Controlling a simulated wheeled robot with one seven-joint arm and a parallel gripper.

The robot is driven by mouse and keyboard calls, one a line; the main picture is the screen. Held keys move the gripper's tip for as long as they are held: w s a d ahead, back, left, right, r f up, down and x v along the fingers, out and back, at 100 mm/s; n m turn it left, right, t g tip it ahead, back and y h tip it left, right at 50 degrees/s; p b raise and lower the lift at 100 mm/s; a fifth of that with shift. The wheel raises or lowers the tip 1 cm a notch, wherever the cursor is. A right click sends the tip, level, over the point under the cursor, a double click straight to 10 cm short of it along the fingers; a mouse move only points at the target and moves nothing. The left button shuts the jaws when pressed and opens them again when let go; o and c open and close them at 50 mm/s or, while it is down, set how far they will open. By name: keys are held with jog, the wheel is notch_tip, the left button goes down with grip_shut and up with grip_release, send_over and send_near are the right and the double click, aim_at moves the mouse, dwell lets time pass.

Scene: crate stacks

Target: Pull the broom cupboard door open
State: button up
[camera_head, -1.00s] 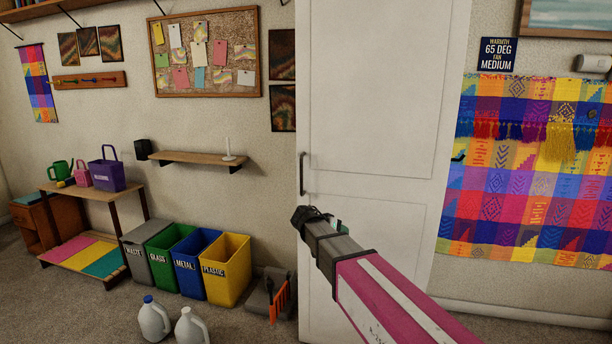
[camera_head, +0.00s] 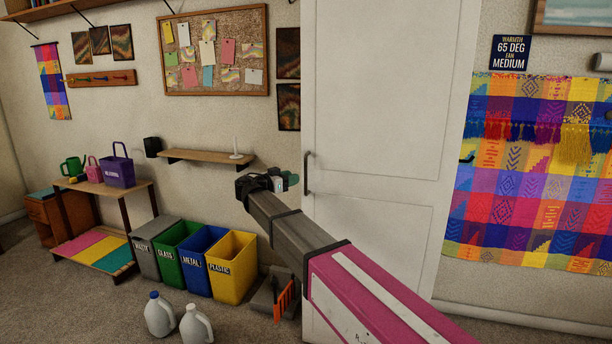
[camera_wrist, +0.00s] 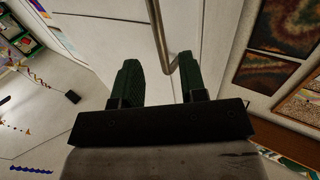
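The broom cupboard door (camera_head: 376,85) is a tall white panelled door, and it looks closed. Its dark vertical bar handle (camera_head: 307,174) is on the left edge. My gripper (camera_head: 286,181) is just left of the handle, at about its height. In the wrist view my gripper (camera_wrist: 160,80) has its two green fingers spread apart with nothing held. The metal handle (camera_wrist: 158,34) runs down to its bent end in line with the gap between the fingers. I cannot tell whether a finger touches it.
Left of the door are a small wall shelf (camera_head: 205,156) with a candlestick, several recycling bins such as the yellow one (camera_head: 232,266), and a grey caddy (camera_head: 264,300) at the door's foot. White jugs (camera_head: 196,326) stand on the floor. A colourful textile (camera_head: 540,175) hangs at right.

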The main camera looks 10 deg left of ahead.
send_over(305, 192)
jog(key=shift+w, duration=0.35)
jog(key=shift+s, duration=0.1)
grip_shut()
